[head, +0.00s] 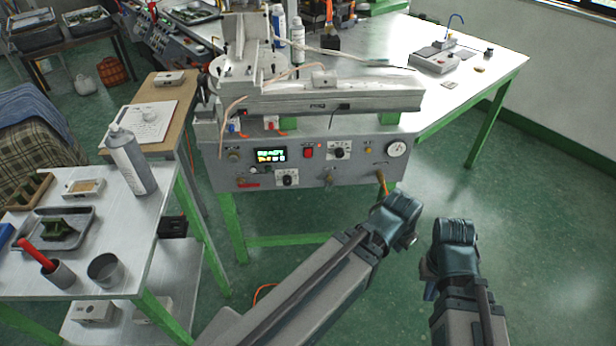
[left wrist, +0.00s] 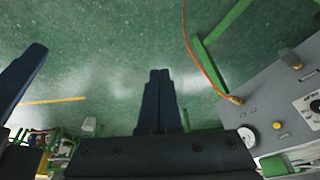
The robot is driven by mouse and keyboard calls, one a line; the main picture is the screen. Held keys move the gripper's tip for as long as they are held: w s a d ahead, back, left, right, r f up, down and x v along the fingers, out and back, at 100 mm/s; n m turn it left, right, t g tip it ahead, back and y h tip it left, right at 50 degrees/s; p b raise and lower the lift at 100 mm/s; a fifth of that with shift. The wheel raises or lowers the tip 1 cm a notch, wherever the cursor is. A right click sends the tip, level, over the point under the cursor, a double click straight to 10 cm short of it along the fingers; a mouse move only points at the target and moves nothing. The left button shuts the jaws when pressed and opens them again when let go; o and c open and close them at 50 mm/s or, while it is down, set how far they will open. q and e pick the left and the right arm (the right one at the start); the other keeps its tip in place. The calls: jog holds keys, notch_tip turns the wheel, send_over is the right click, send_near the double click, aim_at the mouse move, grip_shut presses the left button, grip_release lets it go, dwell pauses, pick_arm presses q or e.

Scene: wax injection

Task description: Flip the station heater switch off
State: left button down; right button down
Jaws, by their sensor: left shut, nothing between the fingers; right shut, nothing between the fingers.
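The station's grey control panel (head: 350,175) faces me in the head view. A small red rocker switch (head: 308,153) sits on it between the lit display (head: 271,155) and a black knob (head: 339,150). I cannot tell its position. My left gripper (head: 404,241) is shut and empty, in front of and below the panel's right end, well apart from the switch. In the left wrist view its closed fingers (left wrist: 160,100) point over the floor, and the panel's gauge end (left wrist: 247,137) is at right. My right gripper (head: 430,290) is shut and empty, lower and to the right.
A brass fitting (head: 381,182) sticks out at the panel's lower right, below a round gauge (head: 396,149). An orange hose (left wrist: 195,45) runs from it in the wrist view. A side table (head: 140,205) with a spray bottle (head: 130,160) stands left. Open green floor lies before the panel.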

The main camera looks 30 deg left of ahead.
aim_at(307, 154)
pick_arm(q)
jog(key=w+a+f+t+h+b, duration=0.1)
jog(key=w+a+f+t+b, duration=0.1)
jog(key=w+f+t+b, duration=0.65)
jog(key=w+a+n+t+y+b, duration=0.15)
jog(key=w+a+t+b, duration=0.25)
jog(key=w+a+b, duration=0.75)
jog(key=s+a+n+t+y+b, duration=0.2)
jog(key=s+a+n+y+b, duration=0.2)
jog(key=a+y+b, duration=0.3)
jog(key=s+a+f+n+t+y+b, duration=0.1)
jog(key=s+a+n+y+b, duration=0.4)
jog(key=a+b, duration=0.5)
jog(key=s+t+y+b, duration=0.1)
jog(key=s+y+b, duration=0.1)
jog(key=b, duration=0.2)
jog(key=shift+a+t+y+b, duration=0.15)
jog(key=shift+t+y+b, duration=0.15)
jog(key=shift+t+y, duration=0.05)
jog(key=shift+f+n, duration=0.1)
jog(key=shift+n, duration=0.15)
